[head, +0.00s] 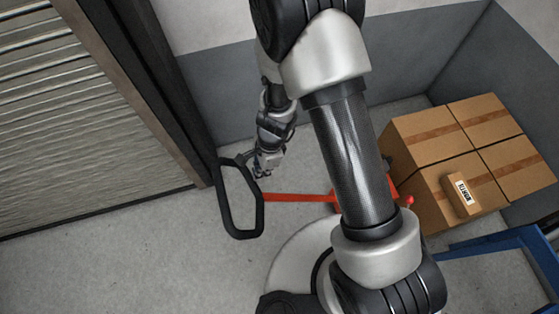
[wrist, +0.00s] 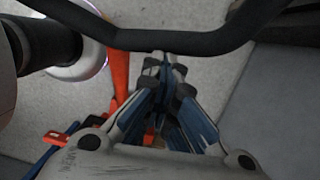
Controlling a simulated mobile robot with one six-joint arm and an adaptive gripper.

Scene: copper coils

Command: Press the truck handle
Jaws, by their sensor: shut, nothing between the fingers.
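The truck handle (head: 240,200) is a black loop on the end of a red-orange shaft (head: 298,197), left of my arm in the head view. In the wrist view the handle's black bar (wrist: 150,38) crosses the top of the picture. My gripper (head: 262,172) is beside the loop's upper right side in the head view. In the wrist view my gripper (wrist: 163,62) is shut and empty, its fingertips just at the bar's lower edge. I cannot tell whether they touch it. Part of the shaft is hidden behind my arm.
Cardboard boxes (head: 400,136) are stacked at the right, with a small labelled box (head: 461,195) on top. A blue frame (head: 490,240) stands at the lower right. A roller shutter (head: 80,120) is at the left. The floor (head: 130,260) at lower left is clear.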

